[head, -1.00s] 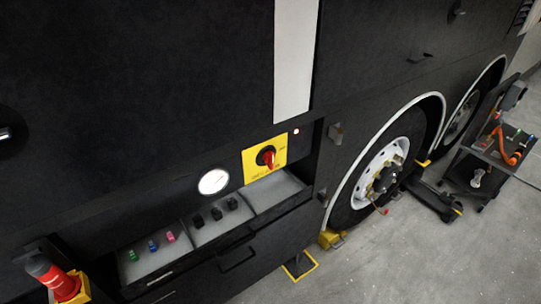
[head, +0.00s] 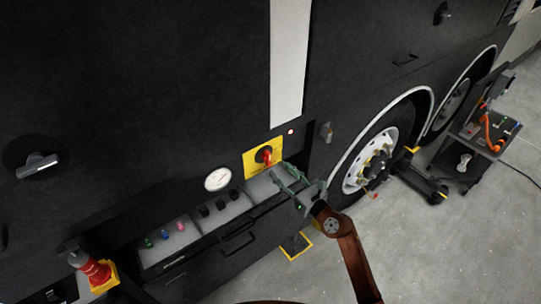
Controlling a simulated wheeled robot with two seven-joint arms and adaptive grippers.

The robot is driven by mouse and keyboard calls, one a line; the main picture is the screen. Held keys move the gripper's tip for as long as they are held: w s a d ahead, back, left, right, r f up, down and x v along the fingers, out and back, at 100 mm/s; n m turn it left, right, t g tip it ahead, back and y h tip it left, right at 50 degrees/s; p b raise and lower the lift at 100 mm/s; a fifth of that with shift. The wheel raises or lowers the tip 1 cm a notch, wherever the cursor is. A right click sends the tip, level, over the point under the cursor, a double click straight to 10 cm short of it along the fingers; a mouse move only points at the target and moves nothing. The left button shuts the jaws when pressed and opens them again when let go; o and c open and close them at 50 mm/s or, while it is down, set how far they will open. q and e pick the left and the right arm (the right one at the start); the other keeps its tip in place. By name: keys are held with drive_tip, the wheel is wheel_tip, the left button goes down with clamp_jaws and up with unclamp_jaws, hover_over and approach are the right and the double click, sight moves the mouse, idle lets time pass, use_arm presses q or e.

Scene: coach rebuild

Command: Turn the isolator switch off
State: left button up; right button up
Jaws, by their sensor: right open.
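The isolator switch (head: 265,156) is a red rotary handle on a black hub, set on a yellow plate (head: 250,168) on the dark coach side. Its red handle points downward, slightly to the right. My right gripper (head: 279,174) is just below and to the right of the switch, its fingers reaching toward it. The gripper is open and appears empty. Whether its fingertips touch the switch cannot be told. My left gripper is not in view.
A white round gauge (head: 218,179) is left of the plate, above an open tray (head: 266,187) with coloured and black plugs. A small lit lamp (head: 291,131) is right of the plate. A red and yellow device (head: 98,273) stands lower left. A tool cart (head: 472,148) stands right on grey floor.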

sight(270, 159)
drive_tip(key=x, duration=0.8)
drive_tip(key=shift+r, duration=0.15)
drive_tip(key=shift+s, duration=0.1)
drive_tip(key=shift+c, duration=0.5)
drive_tip(key=c, duration=1)
